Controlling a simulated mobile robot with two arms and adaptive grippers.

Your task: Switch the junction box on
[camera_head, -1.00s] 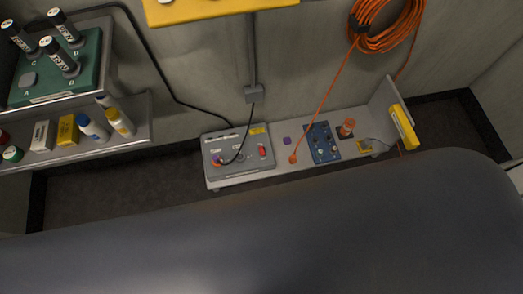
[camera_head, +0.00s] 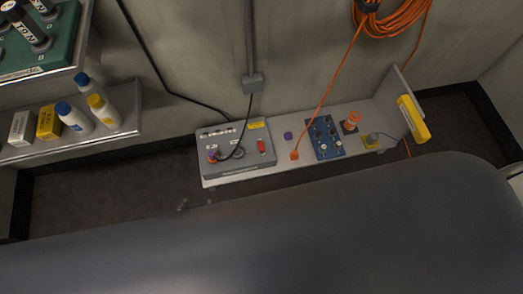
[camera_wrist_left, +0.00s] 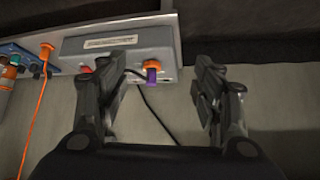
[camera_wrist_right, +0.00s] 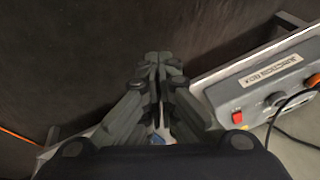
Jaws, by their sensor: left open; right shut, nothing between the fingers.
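The junction box (camera_head: 238,152) is a grey box with a dark cable on its top, resting on the light wall shelf in the head view. Its red switch (camera_head: 262,146) is at the right of its top; I cannot tell its setting. An orange and purple plug (camera_head: 213,156) is at the left. In the left wrist view, my open, empty left gripper (camera_wrist_left: 165,78) has its fingers apart before the box (camera_wrist_left: 120,42), near the plug (camera_wrist_left: 152,68). In the right wrist view, my right gripper (camera_wrist_right: 161,62) is shut and empty, left of the box (camera_wrist_right: 265,85) and its red switch (camera_wrist_right: 238,117).
Bottles (camera_head: 103,110) stand on a left shelf (camera_head: 130,122). The dark floor (camera_head: 110,180) before the wall looks clear.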

